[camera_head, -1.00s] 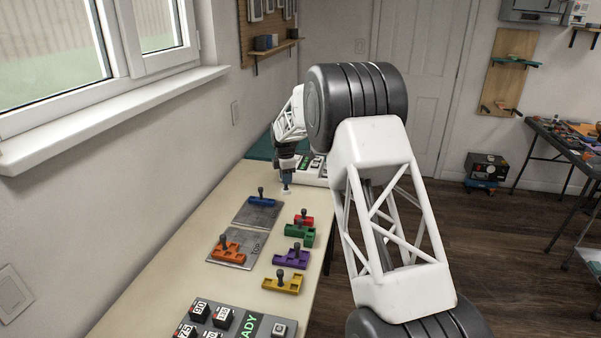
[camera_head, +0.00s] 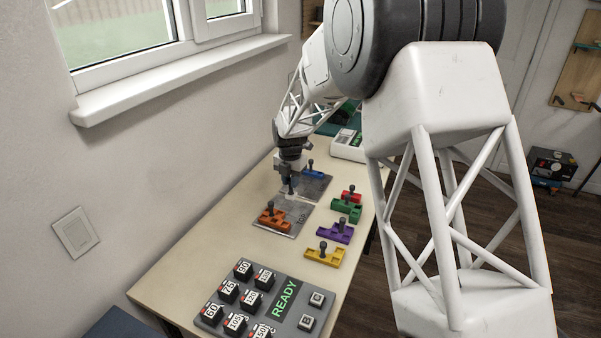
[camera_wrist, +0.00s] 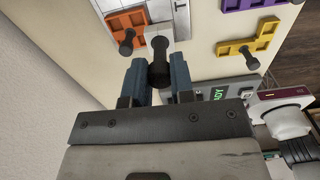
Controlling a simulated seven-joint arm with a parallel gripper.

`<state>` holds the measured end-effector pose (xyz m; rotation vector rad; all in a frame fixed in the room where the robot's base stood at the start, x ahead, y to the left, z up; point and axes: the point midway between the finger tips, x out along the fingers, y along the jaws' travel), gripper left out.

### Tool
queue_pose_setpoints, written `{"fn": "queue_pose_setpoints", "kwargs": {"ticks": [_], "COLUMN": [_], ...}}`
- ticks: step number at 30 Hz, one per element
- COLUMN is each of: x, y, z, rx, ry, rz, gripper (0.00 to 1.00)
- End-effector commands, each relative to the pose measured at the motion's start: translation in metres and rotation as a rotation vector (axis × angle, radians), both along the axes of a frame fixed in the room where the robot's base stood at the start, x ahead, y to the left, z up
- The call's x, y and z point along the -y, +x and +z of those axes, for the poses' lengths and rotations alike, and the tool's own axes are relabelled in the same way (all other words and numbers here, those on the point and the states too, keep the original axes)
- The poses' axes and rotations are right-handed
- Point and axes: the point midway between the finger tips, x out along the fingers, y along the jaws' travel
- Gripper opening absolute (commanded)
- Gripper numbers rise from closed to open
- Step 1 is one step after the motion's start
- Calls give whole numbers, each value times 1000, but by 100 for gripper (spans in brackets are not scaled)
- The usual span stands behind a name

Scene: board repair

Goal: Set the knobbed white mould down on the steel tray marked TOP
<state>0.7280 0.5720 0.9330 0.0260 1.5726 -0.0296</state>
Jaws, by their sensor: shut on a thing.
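My gripper (camera_head: 290,186) is shut on the dark knob of the white mould (camera_wrist: 157,33). In the wrist view, the knob stands between the two blue fingers (camera_wrist: 160,78). In the head view, my gripper hangs over the back left part of the steel tray marked TOP (camera_head: 304,207). An orange mould (camera_head: 273,218) with a dark knob lies on the front left part of this tray. The tray's lettering is partly visible in both views. I cannot tell whether the white mould touches the tray; its underside is hidden.
A second steel tray (camera_head: 318,187) behind holds a blue mould (camera_head: 313,173). Red (camera_head: 350,196), green (camera_head: 345,211), purple (camera_head: 334,233) and yellow (camera_head: 324,254) moulds stand to the right. A READY button panel (camera_head: 262,305) is at the front. The wall is close on the left.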

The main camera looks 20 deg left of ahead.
Motion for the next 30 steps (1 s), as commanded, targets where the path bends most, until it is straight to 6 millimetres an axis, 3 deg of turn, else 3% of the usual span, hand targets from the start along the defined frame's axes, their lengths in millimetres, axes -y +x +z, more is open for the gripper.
{"fn": "queue_pose_setpoints", "kwargs": {"ticks": [5, 19, 30], "x": [-1, -1, -1], "y": [-9, -9, -9], "z": [0, -1, -19], "rx": [1, 0, -1], "ry": [1, 0, -1], "rz": [35, 36, 35], "gripper": [0, 0, 0]}}
